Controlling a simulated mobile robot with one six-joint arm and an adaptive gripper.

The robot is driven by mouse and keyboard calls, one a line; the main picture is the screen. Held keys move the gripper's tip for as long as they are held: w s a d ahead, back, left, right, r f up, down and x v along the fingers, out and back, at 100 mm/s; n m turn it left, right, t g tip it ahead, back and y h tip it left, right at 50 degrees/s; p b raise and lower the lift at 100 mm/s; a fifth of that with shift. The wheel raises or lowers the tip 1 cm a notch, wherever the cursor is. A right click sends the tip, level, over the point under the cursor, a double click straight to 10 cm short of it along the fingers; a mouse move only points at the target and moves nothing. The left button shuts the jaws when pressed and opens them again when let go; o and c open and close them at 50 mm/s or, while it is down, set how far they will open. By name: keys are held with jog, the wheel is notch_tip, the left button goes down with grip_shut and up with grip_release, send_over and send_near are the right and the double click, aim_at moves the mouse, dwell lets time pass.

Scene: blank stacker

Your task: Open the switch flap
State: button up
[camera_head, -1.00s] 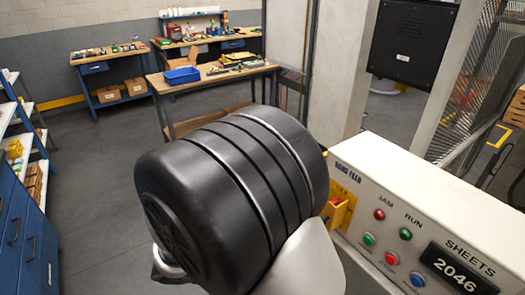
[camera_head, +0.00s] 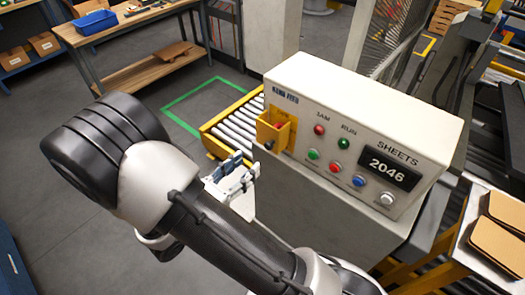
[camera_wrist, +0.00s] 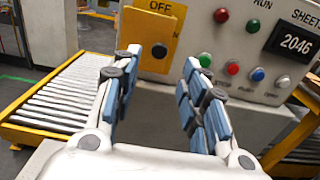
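The yellow switch flap (camera_head: 272,135) is at the left end of the white control panel's front. A red part shows just behind its top edge in the head view. In the wrist view the yellow plate (camera_wrist: 168,25) carries the word OFF, and a dark round knob (camera_wrist: 159,50) sits low on it. My gripper (camera_wrist: 161,68) is open and empty, its blue-padded fingers apart on either side of the knob in the picture. In the head view my gripper (camera_head: 236,172) is left of and below the flap, with a visible gap between them.
The panel (camera_head: 350,100) also carries red and green lamps, several coloured buttons and a counter (camera_head: 388,167) reading 2046. A roller conveyor (camera_head: 236,128) with yellow rails runs behind the gripper. A workbench (camera_head: 125,25) stands at the far left.

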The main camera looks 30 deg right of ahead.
aim_at(267, 147)
jog(key=x, duration=0.8)
jog(key=shift+f+b, duration=0.1)
jog(key=shift+b, duration=0.3)
grip_shut()
